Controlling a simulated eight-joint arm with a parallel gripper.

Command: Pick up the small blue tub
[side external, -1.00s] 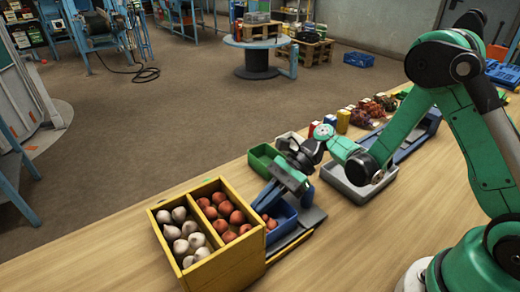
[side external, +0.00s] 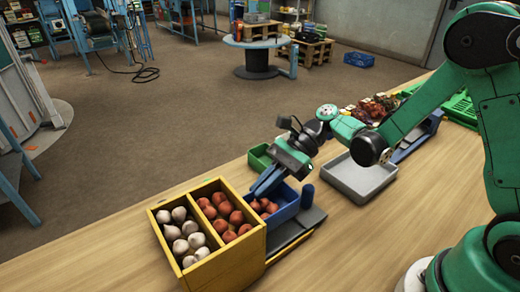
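The small blue tub (side external: 289,211) stands on the table just right of the yellow wooden box and holds several reddish round vegetables. My gripper (side external: 264,187) points down and left over the tub's far left side, with its blue fingers close to the rim. I cannot tell whether the fingers touch the tub, or how wide the gap between them is. The gripper hides part of the tub's far side.
The yellow box (side external: 240,262) holds white bulbs and reddish vegetables in separate compartments. A grey-blue stand (side external: 312,218) with a dark blue post (side external: 307,196) is beside the tub. A green tray (side external: 259,158) lies behind, an empty grey tray (side external: 360,178) to the right.

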